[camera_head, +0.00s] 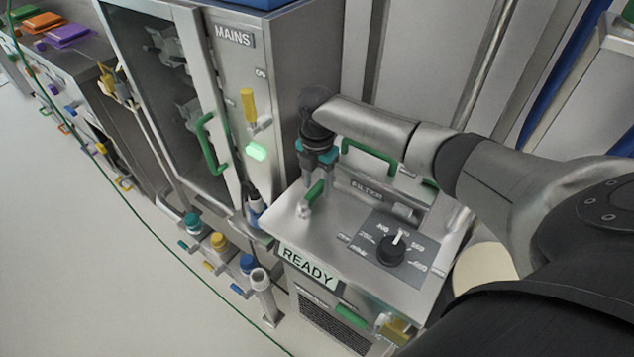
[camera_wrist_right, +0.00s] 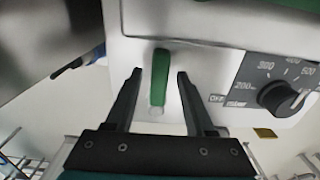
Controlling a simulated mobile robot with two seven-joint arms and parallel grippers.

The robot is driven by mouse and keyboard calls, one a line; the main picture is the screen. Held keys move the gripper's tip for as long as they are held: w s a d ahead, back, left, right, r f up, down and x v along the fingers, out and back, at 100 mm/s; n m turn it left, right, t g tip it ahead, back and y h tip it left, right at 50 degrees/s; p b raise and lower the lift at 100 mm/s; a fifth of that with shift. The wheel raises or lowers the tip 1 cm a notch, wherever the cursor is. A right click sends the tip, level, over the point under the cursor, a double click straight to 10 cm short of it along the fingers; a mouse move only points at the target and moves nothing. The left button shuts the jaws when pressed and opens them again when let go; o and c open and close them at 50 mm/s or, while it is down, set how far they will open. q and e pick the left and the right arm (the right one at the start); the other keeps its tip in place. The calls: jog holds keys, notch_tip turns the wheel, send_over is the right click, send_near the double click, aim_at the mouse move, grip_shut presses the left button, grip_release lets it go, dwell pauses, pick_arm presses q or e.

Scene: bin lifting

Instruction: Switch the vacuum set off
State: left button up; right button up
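The vacuum set is a grey metal unit (camera_head: 345,270) with a READY plate (camera_head: 308,268) on its front edge. A green lever (camera_head: 314,194) sits on its top panel at the left. It also shows in the right wrist view (camera_wrist_right: 160,78), with a pale end. Right of it is a black dial (camera_head: 390,251) with a white pointer and a numbered scale marked OFF at one end (camera_wrist_right: 274,97). My right gripper (camera_head: 317,180) points down at the lever. Its open fingers stand one on each side of the lever, with visible gaps. My left gripper is out of view.
A tall MAINS cabinet (camera_head: 285,75) with a yellow handle and glass door stands close on the left. A green bar handle (camera_head: 370,160) lies behind the panel. Several coloured valves (camera_head: 218,241) and a metal post (camera_head: 262,290) stand low at the left. The floor (camera_head: 120,270) is clear.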

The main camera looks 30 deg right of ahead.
grip_shut()
dwell(1.2)
